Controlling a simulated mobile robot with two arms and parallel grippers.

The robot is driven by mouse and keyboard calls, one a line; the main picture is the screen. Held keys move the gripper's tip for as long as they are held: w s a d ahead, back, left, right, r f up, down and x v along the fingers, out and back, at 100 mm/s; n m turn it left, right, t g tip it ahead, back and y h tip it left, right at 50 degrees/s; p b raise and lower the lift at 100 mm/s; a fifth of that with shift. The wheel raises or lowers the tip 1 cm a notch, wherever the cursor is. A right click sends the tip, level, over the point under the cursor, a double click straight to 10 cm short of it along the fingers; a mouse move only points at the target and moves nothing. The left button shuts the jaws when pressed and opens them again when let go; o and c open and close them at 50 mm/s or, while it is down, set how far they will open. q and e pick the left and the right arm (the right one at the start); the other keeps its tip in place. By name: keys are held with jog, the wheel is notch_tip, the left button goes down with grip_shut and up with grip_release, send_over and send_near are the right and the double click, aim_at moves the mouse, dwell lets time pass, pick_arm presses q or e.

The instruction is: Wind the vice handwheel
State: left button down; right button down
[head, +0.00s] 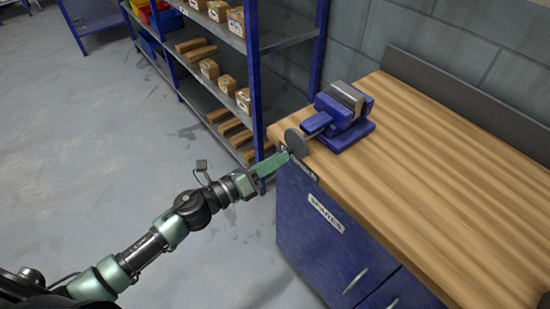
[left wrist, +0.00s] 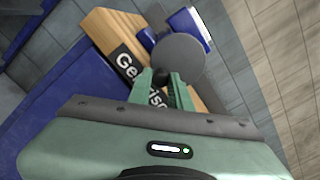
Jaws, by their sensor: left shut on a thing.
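The blue vice (head: 340,117) with grey jaws is on the near left corner of the wooden bench top. Its handwheel (head: 297,142) is a grey disc on the end facing my arm, out by the bench edge. In the left wrist view the handwheel (left wrist: 178,57) shows face-on just beyond my fingers, with a blue part of the vice (left wrist: 190,24) behind it. My right gripper is not in view.
The bench top (head: 450,150) is bare right of the vice, with a dark backboard (head: 470,97) behind. A blue cabinet (head: 325,235) is below. A blue shelf rack (head: 252,60) with boxes and wood blocks stands left of the bench. The floor (head: 90,150) at left is open.

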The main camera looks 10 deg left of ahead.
pick_arm(q)
jog(key=n, duration=0.1)
jog(key=n+p, duration=0.1)
jog(key=n, duration=0.1)
jog(key=shift+s+d+f+n+p, duration=0.1)
jog(key=shift+s+d+n+p, duration=0.2)
jog(key=shift+d+p, duration=0.1)
jog(key=shift+s+d+r+n+p, duration=0.15)
jog(key=shift+r+n+p, duration=0.15)
jog(key=shift+n+p, duration=0.4)
jog(key=shift+s+d+n+p, duration=0.15)
jog(key=shift+n+p, duration=0.25)
jog(key=shift+n, duration=0.4)
jog(key=shift+f, duration=0.15)
